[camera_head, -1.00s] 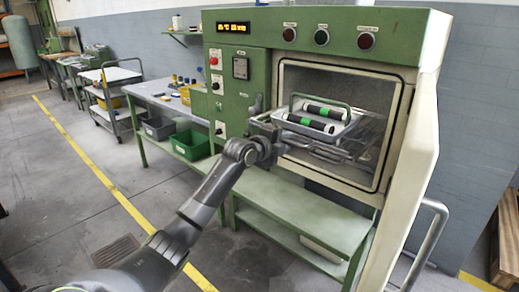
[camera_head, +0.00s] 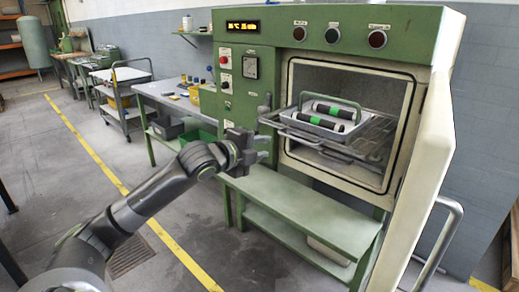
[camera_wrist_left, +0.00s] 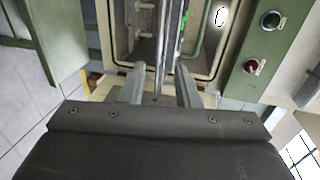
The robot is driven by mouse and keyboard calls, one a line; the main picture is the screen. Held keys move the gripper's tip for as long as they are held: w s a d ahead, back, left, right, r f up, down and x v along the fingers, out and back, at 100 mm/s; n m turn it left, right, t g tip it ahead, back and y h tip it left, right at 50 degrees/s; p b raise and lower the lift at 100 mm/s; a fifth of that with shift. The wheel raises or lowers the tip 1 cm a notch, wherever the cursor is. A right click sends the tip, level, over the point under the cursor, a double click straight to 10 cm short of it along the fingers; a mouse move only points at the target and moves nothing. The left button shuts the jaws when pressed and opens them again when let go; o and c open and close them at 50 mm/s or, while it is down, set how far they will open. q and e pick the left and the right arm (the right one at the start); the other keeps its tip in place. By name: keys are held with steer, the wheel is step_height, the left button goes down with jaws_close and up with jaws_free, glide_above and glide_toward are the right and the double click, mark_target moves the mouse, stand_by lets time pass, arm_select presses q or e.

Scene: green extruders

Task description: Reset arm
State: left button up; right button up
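A grey metal tray (camera_head: 345,137) with a raised handle bar holds two black cylinders with green bands (camera_head: 327,114). The tray rests in the open chamber of the green machine (camera_head: 300,75), on a wire rack (camera_head: 375,143). My left gripper (camera_head: 264,128) is in front of the chamber, left of the tray. In the left wrist view its two fingers (camera_wrist_left: 160,85) stand apart with nothing held between them. The tray shows edge-on beyond them. In the head view the fingertips overlap the tray's near handle; the wrist view suggests a gap. My right gripper is not in view.
The machine's open door (camera_head: 418,170) stands at the right with a metal handle (camera_head: 440,240). A green bench (camera_head: 290,205) is below the chamber. A workbench (camera_head: 170,95) and a cart (camera_head: 120,90) stand at the left. Floor in front is clear.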

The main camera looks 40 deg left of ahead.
arm_select(q)
steer(key=shift+s, duration=0.25)
stand_by(0.4)
